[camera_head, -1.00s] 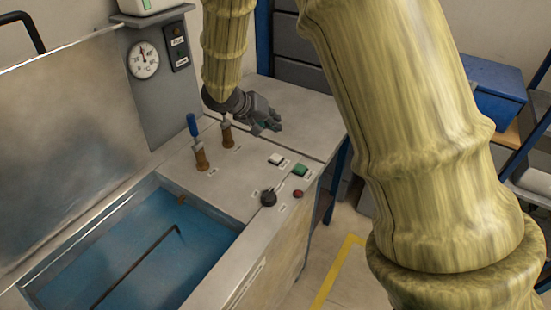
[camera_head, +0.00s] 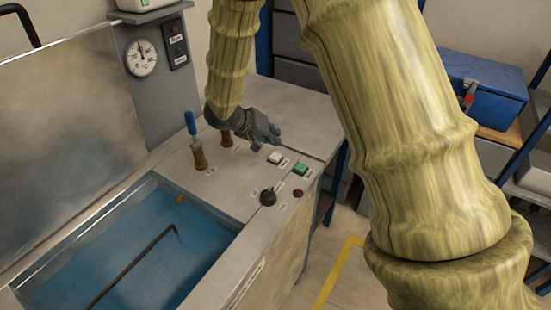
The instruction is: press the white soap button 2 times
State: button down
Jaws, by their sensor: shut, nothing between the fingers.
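The white soap button (camera_head: 275,158) is a small square button on the grey machine top (camera_head: 233,184), just left of a green button (camera_head: 300,170). My gripper (camera_head: 274,142) is shut and empty. In the picture it is just above the white button, with its fingers pointing right and slightly down. A small gap shows between the fingertips and the button in this view, but the height above the panel is hard to tell. The white button is fully visible.
A black knob (camera_head: 268,197) and a red button (camera_head: 298,193) sit near the front edge. A valve with a blue handle (camera_head: 191,124) stands left of my gripper. The open blue basin (camera_head: 130,240) lies at lower left. A gauge (camera_head: 141,58) is on the back panel.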

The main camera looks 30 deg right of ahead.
aim_at(274, 154)
jog(key=shift+f+b, duration=1.3)
jog(key=shift+f, duration=0.15)
jog(key=shift+f+b, duration=0.8)
jog(key=shift+b, duration=0.55)
dwell(1.2)
dwell(0.4)
jog(key=shift+r, duration=0.85)
jog(key=shift+r+p, duration=1.15)
jog(key=shift+r, duration=1.35)
